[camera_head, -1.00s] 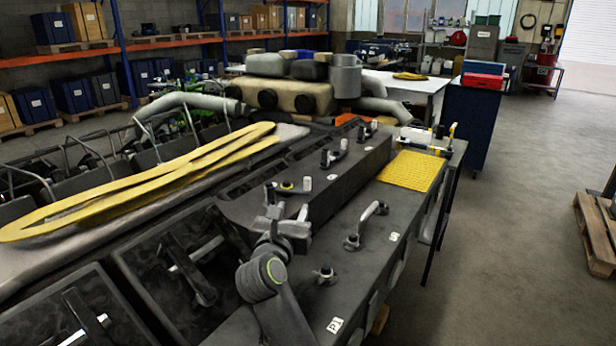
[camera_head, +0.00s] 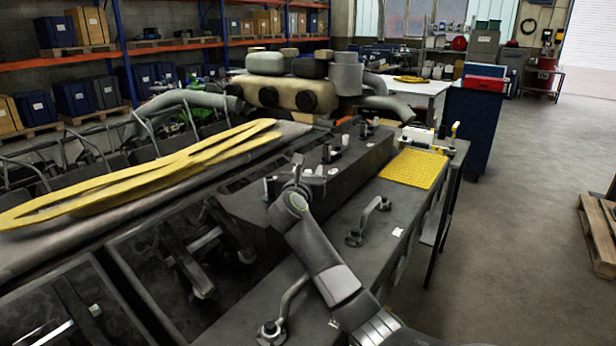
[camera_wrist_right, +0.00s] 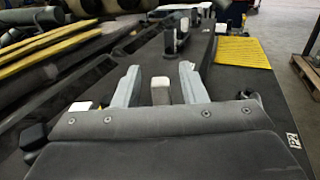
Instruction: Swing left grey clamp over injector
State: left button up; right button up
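My right gripper (camera_head: 306,172) is at the near end of the raised dark block (camera_head: 335,180). In the right wrist view its fingers (camera_wrist_right: 158,80) are open, with a pale-topped upright post (camera_wrist_right: 160,95) between them. I cannot tell whether they touch it. A dark post (camera_head: 270,188) stands just left of the gripper; other fittings there are hidden by it. A grey curved arm on a round base (camera_head: 272,332) lies near the bench front, partly behind my arm. A similar grey arm (camera_head: 368,222) is farther right. I cannot tell for sure which part is the injector. My left gripper is not in view.
More posts and fittings (camera_head: 330,153) line the block farther back. A yellow perforated mat (camera_head: 413,168) lies at the bench's far right. Long yellow strips (camera_head: 140,180) lie to the left. Open dark compartments (camera_head: 190,262) are left of the block.

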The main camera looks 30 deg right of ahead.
grip_shut()
dwell(0.3)
